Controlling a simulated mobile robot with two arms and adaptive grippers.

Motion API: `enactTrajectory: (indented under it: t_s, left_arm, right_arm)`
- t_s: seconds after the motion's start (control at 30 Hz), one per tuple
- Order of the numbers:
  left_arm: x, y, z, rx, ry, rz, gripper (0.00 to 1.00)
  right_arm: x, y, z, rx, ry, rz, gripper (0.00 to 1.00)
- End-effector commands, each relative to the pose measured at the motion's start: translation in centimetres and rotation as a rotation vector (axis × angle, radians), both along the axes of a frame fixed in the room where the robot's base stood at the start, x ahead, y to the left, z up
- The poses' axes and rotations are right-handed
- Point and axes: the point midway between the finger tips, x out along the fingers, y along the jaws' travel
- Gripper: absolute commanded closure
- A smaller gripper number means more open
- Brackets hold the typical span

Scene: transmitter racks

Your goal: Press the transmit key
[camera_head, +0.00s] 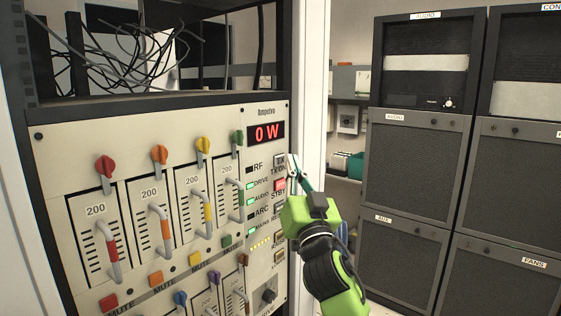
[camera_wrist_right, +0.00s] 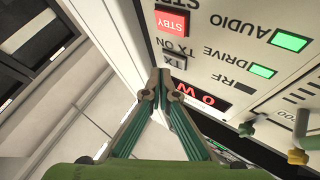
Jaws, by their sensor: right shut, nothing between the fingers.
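The transmit key, a small pale square button marked TX (camera_head: 280,160), sits on the right side of the rack's front panel, under the red display. It also shows in the right wrist view (camera_wrist_right: 179,61), unlit. My right gripper (camera_head: 293,158) is shut and empty, its fingertips close beside the TX key at its right edge. In the right wrist view the closed fingertips (camera_wrist_right: 160,74) point at the panel just beside the key; I cannot tell whether they touch it. My left gripper is not in view.
The display (camera_head: 266,133) reads 0 W. The red STBY button (camera_head: 280,185) is lit just below the TX key. Coloured slider levers (camera_head: 161,155) and knobs fill the panel's left. Grey cabinets (camera_head: 415,165) stand at the right. Loose cables (camera_head: 140,45) hang in the bay above.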

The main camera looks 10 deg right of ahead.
Motion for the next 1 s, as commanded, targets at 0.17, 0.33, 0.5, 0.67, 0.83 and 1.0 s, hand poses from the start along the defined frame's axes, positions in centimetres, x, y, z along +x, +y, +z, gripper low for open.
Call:
enactTrajectory:
  t_s: [0.17, 0.33, 0.5, 0.67, 0.83, 1.0]
  left_arm:
    - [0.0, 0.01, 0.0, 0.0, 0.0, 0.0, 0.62]
    - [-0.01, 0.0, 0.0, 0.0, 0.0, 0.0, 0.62]
    - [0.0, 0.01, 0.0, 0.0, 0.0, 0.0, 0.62]
    - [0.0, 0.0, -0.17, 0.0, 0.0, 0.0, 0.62]
    - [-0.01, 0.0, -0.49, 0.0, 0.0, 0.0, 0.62]
    - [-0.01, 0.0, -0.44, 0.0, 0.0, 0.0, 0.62]
  right_arm:
    - [0.0, -0.01, -0.02, 0.0, 0.0, 0.0, 1.0]
    - [0.0, -0.01, -0.02, 0.0, 0.0, 0.0, 1.0]
    - [0.0, -0.01, -0.02, 0.0, 0.0, 0.0, 1.0]
    - [0.15, 0.12, -0.05, 0.001, 0.0, 0.0, 1.0]
    - [0.6, 0.51, -0.05, 0.001, 0.0, 0.0, 1.0]
    - [0.66, 0.53, 0.04, 0.0, 0.0, 0.0, 1.0]
